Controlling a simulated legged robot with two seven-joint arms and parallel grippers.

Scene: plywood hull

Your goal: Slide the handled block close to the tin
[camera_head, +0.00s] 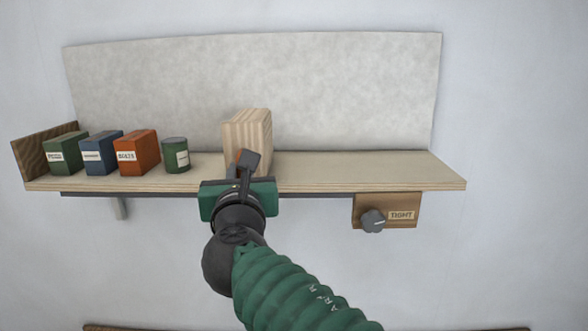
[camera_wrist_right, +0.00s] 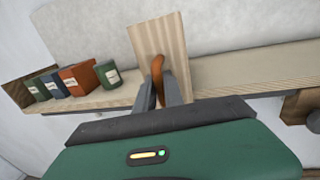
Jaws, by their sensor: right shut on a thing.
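The handled block (camera_head: 247,130) is a pale striped wooden block standing upright on the shelf. Its orange-brown handle (camera_wrist_right: 157,66) faces me. My right gripper (camera_head: 246,164) is shut on the handle, and its fingers (camera_wrist_right: 158,92) also show there in the right wrist view. The tin (camera_head: 175,154) is a small green cylinder with a white label, standing to the left of the block with a gap of bare shelf between them. It also shows in the right wrist view (camera_wrist_right: 107,74). My left gripper is not in view.
The shelf (camera_head: 370,172) is clear to the right of the block. Left of the tin stand an orange box (camera_head: 137,152), a blue box (camera_head: 101,153), a green box (camera_head: 65,153) and a brown end board (camera_head: 30,158). A knob panel (camera_head: 387,211) hangs under the shelf at right.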

